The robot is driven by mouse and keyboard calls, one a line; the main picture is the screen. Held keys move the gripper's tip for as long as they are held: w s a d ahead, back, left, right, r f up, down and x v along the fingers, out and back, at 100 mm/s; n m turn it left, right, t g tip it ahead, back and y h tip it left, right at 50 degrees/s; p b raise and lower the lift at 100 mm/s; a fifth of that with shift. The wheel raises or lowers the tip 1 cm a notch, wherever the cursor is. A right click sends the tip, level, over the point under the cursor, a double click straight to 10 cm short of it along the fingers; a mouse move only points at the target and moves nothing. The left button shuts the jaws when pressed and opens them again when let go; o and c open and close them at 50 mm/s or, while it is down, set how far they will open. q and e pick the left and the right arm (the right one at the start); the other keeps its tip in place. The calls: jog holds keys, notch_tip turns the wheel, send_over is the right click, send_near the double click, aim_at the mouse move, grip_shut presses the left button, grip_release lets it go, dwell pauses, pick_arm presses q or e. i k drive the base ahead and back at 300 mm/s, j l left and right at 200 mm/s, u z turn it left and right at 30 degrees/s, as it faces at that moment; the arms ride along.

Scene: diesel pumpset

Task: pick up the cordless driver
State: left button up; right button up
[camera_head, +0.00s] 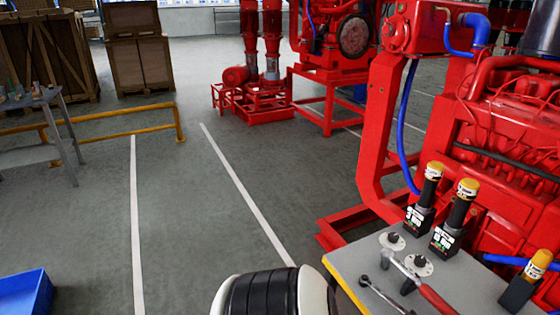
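Three black upright tools with yellow tops stand on a grey bench (350,262) at the lower right, and they look like cordless drivers. The rear driver (430,190) and the middle driver (460,208) stand close together with labelled black bases. The third driver (528,281) is tilted in the picture near the right edge. Nothing is seen touching them. Neither of my grippers shows in the head view. A black and white rounded part at the bottom centre appears to be my own arm.
On the bench lie two round metal pieces (392,241), a red-handled tool (437,299) and a dark metal tool (385,294). A large red engine (515,120) stands behind the bench. A blue bin (25,293) is at lower left. The floor between is clear.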

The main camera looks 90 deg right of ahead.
aim_at(468, 190)
jog(key=z, duration=4)
jog(key=i+j+z, duration=0.1)
jog(key=j, duration=0.45)
jog(key=i+j+z, duration=0.15)
jog(key=j, duration=0.4)
